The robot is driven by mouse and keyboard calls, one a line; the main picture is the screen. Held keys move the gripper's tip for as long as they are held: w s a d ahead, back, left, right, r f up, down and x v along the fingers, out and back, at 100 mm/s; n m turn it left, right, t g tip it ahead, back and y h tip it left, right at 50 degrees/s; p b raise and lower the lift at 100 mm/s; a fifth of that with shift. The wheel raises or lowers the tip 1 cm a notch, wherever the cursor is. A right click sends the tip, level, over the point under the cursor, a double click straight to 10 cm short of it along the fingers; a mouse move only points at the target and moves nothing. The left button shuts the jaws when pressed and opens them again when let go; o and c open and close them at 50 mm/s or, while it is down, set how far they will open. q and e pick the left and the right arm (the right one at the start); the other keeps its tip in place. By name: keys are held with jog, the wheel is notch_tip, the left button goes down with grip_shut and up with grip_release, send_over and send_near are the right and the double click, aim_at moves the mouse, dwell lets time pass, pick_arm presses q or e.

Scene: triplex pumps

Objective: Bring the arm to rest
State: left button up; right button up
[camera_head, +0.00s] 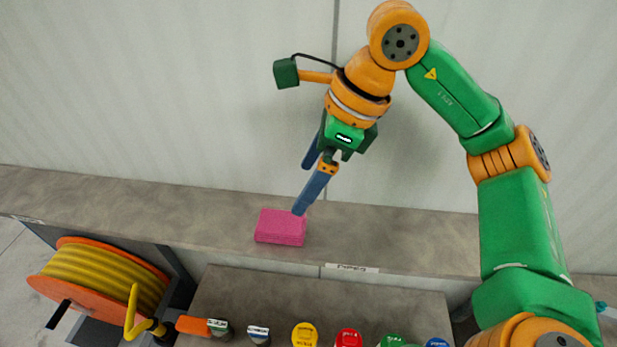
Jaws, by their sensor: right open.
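My right arm comes in from the right in green and orange, bent high in front of the wall. Its gripper (307,188) points down and a little left, with blue fingers, open. One finger's tip shows just above the right end of a pink block (280,227). The other finger is partly hidden behind the gripper body. I cannot tell whether the fingertip touches the block. The block lies on the grey ledge (400,238). My left gripper is not in view.
A hose reel (105,275) with yellow hose stands at the lower left. Along the bottom edge are several coloured caps, among them a yellow one (305,334) and a red one (348,338). The ledge is clear on both sides of the block. A pale wall (150,100) stands behind.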

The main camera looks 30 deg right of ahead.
jog(key=shift+d+r, duration=0.1)
jog(key=shift+r, duration=0.15)
